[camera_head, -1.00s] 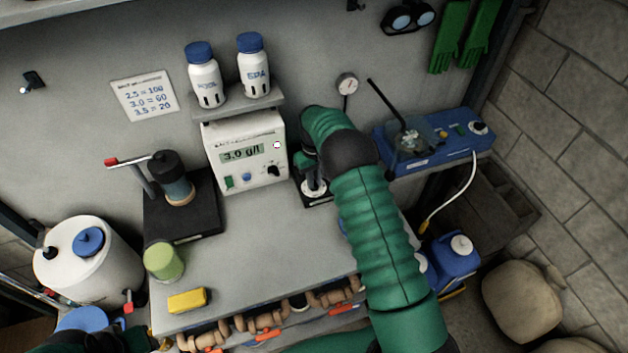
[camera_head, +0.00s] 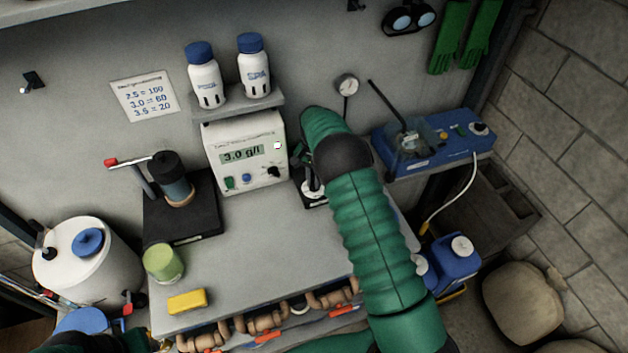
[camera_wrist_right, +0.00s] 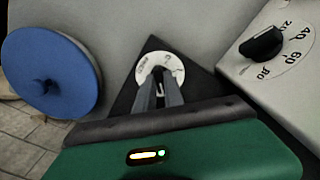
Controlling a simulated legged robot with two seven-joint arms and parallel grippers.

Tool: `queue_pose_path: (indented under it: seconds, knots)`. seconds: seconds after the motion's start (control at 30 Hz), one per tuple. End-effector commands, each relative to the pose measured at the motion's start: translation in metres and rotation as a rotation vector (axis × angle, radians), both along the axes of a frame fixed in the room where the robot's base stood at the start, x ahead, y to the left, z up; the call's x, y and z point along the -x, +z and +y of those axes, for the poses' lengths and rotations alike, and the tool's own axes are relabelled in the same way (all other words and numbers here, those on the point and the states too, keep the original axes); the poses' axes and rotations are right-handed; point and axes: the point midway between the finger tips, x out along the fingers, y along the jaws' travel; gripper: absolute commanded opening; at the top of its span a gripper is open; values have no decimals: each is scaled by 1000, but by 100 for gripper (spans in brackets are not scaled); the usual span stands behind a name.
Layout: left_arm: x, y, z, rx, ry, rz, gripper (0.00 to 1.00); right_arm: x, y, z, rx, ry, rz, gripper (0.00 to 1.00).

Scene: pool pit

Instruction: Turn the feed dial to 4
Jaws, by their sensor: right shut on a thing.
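A round white dial (camera_wrist_right: 146,68) with small dark markings sits on a black base (camera_wrist_right: 125,98) in the right wrist view. It also shows in the head view (camera_head: 315,192), partly behind my right arm. My right gripper (camera_wrist_right: 160,78) is over the dial's middle, its two fingers shut on the dial's knob. The knob is mostly hidden between the fingers, and the number it points at is too small to read. In the head view the right gripper (camera_head: 308,172) reaches down to the dial from above, partly hidden by my wrist. My left gripper is out of view.
A white meter (camera_head: 245,150) reading 3.0 g/l stands left of the dial; its black knob (camera_wrist_right: 262,45) is close to the gripper. A blue device (camera_head: 440,142) is at right. Bottles (camera_head: 205,80) stand on a shelf above. The front bench top is mostly clear.

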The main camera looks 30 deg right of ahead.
Motion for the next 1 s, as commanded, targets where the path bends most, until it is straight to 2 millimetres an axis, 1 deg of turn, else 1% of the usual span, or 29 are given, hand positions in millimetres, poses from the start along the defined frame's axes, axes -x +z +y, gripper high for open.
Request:
queue_pose_path:
  seconds: [0.03, 0.7, 1.0]
  knots:
    - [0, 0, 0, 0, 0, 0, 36, -3, 3, -1, 4, -40, -11, 0]
    - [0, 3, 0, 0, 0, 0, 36, -4, 3, -1, 2, -666, -12, 0]
    - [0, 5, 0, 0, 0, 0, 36, -4, 3, -2, 2, -867, -13, 0]
